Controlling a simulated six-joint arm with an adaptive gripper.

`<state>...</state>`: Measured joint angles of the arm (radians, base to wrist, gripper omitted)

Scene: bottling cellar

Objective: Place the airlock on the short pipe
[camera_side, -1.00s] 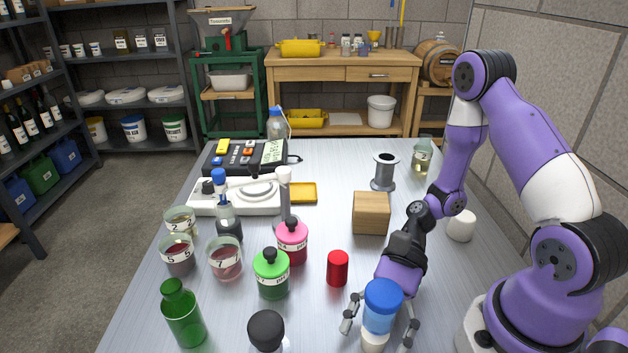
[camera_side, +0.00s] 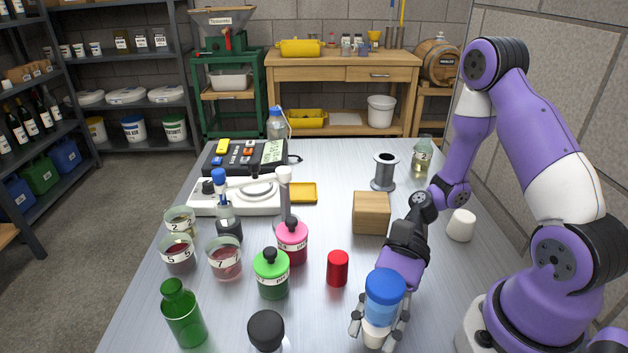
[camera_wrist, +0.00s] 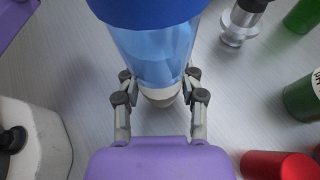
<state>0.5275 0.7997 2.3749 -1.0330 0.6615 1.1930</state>
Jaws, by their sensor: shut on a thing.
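The airlock (camera_side: 382,310) has a blue cap, a clear bluish body and a white lower end. It stands upright between the fingers of my gripper (camera_side: 379,326), which is shut on it near the front of the table. In the wrist view the airlock (camera_wrist: 155,55) fills the upper middle, its cap cut off by the top edge; the fingers of my gripper (camera_wrist: 159,88) close on both sides of its lower part. The short pipe (camera_side: 384,172), a grey metal tube with flanged ends and a dark open top, stands upright farther back on the table, apart from the gripper.
A wooden block (camera_side: 371,213) stands between my gripper and the short pipe. A white cup-like piece (camera_side: 461,225) is right of the block, and a clear bottle (camera_side: 422,158) behind. The red cylinder (camera_side: 337,268), green jar (camera_side: 271,275) and black-capped bottle (camera_side: 266,328) stand left.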

